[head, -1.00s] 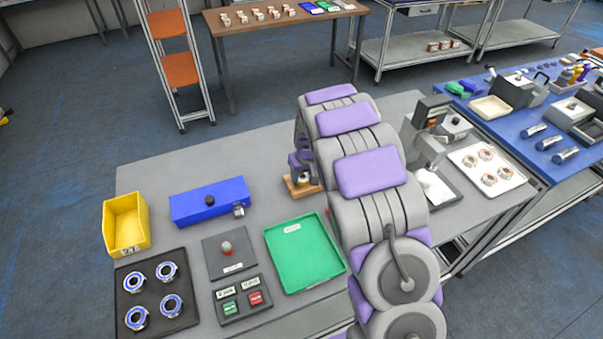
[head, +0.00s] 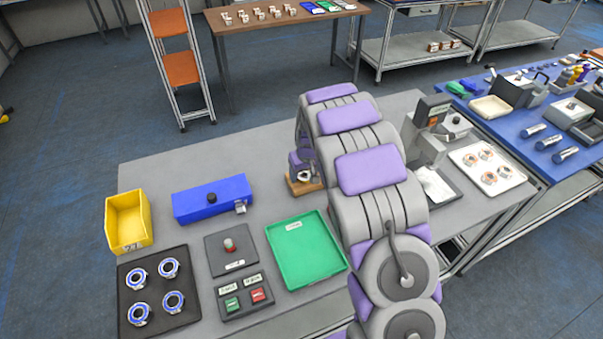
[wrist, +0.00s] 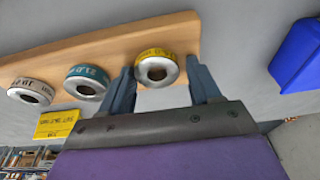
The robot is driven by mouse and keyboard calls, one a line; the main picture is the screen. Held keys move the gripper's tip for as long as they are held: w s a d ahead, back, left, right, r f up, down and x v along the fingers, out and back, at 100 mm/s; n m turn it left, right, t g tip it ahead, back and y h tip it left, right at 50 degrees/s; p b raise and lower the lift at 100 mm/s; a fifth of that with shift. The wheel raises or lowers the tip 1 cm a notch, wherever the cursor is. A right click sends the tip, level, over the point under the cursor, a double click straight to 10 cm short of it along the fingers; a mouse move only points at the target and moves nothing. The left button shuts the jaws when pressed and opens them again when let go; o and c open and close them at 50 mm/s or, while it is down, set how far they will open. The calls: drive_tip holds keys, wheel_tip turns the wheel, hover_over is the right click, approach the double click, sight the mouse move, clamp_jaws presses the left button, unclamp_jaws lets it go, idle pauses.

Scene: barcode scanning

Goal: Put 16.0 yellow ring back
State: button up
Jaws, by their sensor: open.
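The yellow ring (wrist: 156,70), a metal ring with a yellow band, sits at one end of a wooden board (wrist: 110,48) in the wrist view. My gripper (wrist: 164,72) is open, with one dark finger on each side of the yellow ring. I cannot tell whether the fingers touch it. A teal-banded ring (wrist: 86,82) and a white-banded ring (wrist: 30,91) sit farther left along the same board. In the head view my arm hides most of the board (head: 297,186), and my gripper (head: 305,174) shows only partly above it.
A yellow label (wrist: 57,124) is beside the board. A blue box (head: 212,199), a green tray (head: 305,250), a yellow bin (head: 128,221) and a black tray (head: 157,318) with blue-edged rings stand left of my arm. Grey tabletop behind the blue box is clear.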

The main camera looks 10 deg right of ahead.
drive_tip(key=shift+s+d+f, duration=0.1)
drive_tip(key=shift+d, duration=0.05)
drive_tip(key=shift+d+r, duration=0.15)
drive_tip(key=shift+r, duration=0.1)
drive_tip(key=a+p+v, duration=0.1)
drive_tip(key=p+v, duration=0.1)
drive_tip(key=v, duration=1)
drive_tip(key=s+d+r+g, duration=0.1)
drive_tip(key=s+r, duration=0.5)
drive_tip(key=s, duration=0.4)
drive_tip(key=s+a+r+m+g, duration=0.1)
drive_tip(key=s+r+m+g, duration=0.1)
drive_tip(key=s, duration=3.1)
drive_tip(key=shift+s+r+g+h, duration=0.3)
drive_tip(key=shift+s+r+g, duration=0.15)
drive_tip(key=shift+g, duration=0.25)
drive_tip(key=shift+w, duration=0.1)
